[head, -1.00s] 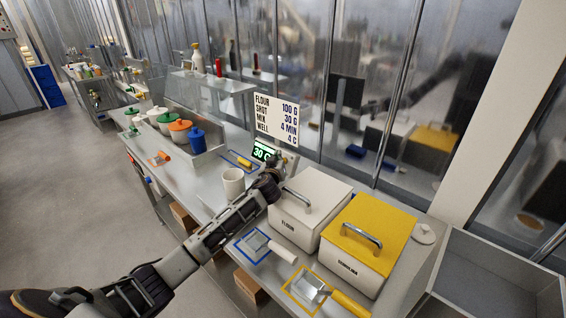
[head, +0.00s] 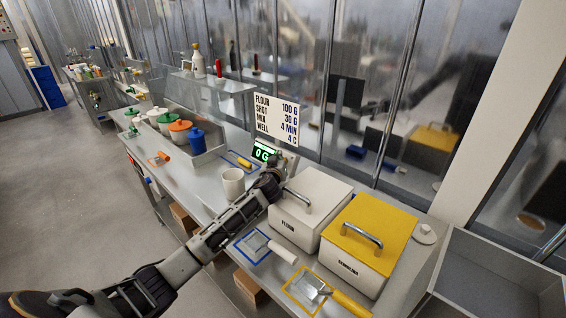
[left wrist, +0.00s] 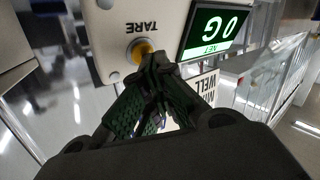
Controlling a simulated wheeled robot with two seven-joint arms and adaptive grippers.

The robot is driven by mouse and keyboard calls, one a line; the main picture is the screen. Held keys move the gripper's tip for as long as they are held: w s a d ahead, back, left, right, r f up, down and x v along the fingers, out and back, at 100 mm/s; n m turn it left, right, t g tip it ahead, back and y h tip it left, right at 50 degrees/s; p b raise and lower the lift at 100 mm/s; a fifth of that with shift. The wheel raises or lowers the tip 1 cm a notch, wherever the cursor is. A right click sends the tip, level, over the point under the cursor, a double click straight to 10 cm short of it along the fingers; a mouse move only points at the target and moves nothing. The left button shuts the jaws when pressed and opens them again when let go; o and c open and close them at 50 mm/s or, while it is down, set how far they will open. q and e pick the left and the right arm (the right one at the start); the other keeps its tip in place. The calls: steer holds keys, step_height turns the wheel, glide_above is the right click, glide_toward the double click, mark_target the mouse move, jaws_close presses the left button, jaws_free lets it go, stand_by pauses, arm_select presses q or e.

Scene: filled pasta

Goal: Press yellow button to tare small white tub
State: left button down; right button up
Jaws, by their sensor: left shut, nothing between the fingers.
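The small white tub (head: 232,183) stands upright on the scale, just left of my left gripper in the head view. The scale's display (head: 264,152) reads 0 G in the head view; in the left wrist view the display (left wrist: 213,33) shows 0 G with NET below. The yellow button (left wrist: 141,49), marked TARE, sits in a round metal collar on the scale's panel. My left gripper (left wrist: 155,62) is shut and empty, its fingertips at the button and partly covering it. In the head view my left gripper (head: 274,178) hides the button. My right gripper is not in view.
A white flour bin (head: 305,205) and a yellow-lidded semolina bin (head: 368,235) stand close to the right of my left gripper. Scoops (head: 262,246) lie in front. A sign (head: 277,121) stands behind the scale. Several lidded tubs (head: 181,132) are farther left.

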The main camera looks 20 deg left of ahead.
arm_select(q)
steer(key=shift+s+r, duration=0.1)
steer(key=shift+s, duration=0.2)
steer(key=shift+s+a+r+p, duration=0.2)
steer(key=shift+s+r+p, duration=0.05)
steer(key=shift+s+p, duration=0.15)
stand_by(0.5)
steer(key=s, duration=0.1)
steer(key=s+a+r+p, duration=0.1)
steer(key=s, duration=0.1)
steer(key=s+r+p, duration=0.1)
steer(key=shift+s+a, duration=0.2)
steer(key=shift+a, duration=0.1)
stand_by(1.0)
